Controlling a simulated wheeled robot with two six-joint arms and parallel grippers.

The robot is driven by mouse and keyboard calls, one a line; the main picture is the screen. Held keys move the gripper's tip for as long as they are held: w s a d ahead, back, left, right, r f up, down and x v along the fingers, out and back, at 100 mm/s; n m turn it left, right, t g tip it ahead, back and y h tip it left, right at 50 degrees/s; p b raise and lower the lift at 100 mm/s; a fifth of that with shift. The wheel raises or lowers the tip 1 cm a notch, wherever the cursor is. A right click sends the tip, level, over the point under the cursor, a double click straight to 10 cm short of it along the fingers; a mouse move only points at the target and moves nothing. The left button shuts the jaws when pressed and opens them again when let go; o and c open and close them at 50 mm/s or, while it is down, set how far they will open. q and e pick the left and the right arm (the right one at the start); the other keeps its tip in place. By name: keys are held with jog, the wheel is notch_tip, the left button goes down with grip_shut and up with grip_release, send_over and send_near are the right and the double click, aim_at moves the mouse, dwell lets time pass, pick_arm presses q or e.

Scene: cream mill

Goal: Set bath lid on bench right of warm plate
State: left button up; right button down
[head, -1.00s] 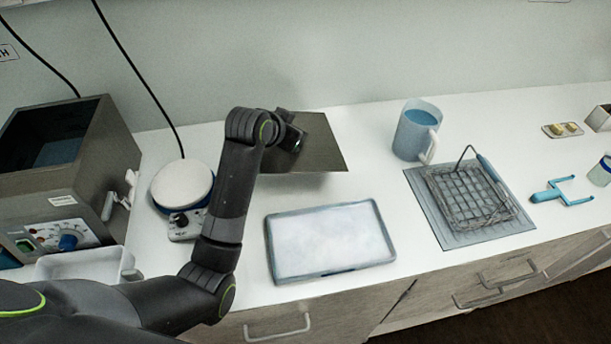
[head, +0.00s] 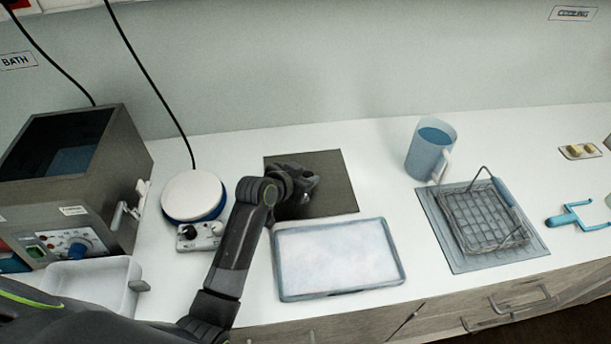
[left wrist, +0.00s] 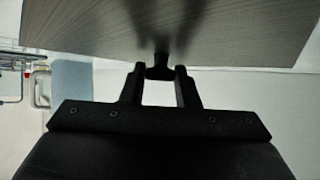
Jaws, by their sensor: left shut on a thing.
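The bath lid (head: 335,172), a flat dark grey metal plate, lies level at the back of the bench, right of the warm plate (head: 193,194). I cannot tell whether it touches the bench or hovers just above it. My left gripper (head: 308,184) is over the lid's left part. In the left wrist view the gripper (left wrist: 158,73) is shut on the lid's small dark knob (left wrist: 160,60), and the lid (left wrist: 230,30) fills the top. The warm plate has a round white top. My right gripper is not in view.
The open water bath (head: 120,170) stands at the left, with a white tray (head: 95,285) before it. A blue-rimmed tray (head: 340,294) lies just in front of the lid. A blue jug (head: 425,150) and a wire basket (head: 485,225) on a mat are to the right.

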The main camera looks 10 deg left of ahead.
pick_arm(q)
jog(key=shift+f, duration=0.1)
jog(key=o, duration=0.9)
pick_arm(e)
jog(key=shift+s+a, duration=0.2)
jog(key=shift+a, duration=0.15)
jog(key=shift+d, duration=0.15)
pick_arm(q)
jog(key=shift+s+a+r, duration=0.2)
jog(key=shift+s+r, duration=0.15)
jog(key=shift+s, duration=0.05)
jog(key=v, duration=1.1)
jog(key=shift+b, duration=0.4)
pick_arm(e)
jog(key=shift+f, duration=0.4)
pick_arm(q)
jog(key=shift+r, duration=0.15)
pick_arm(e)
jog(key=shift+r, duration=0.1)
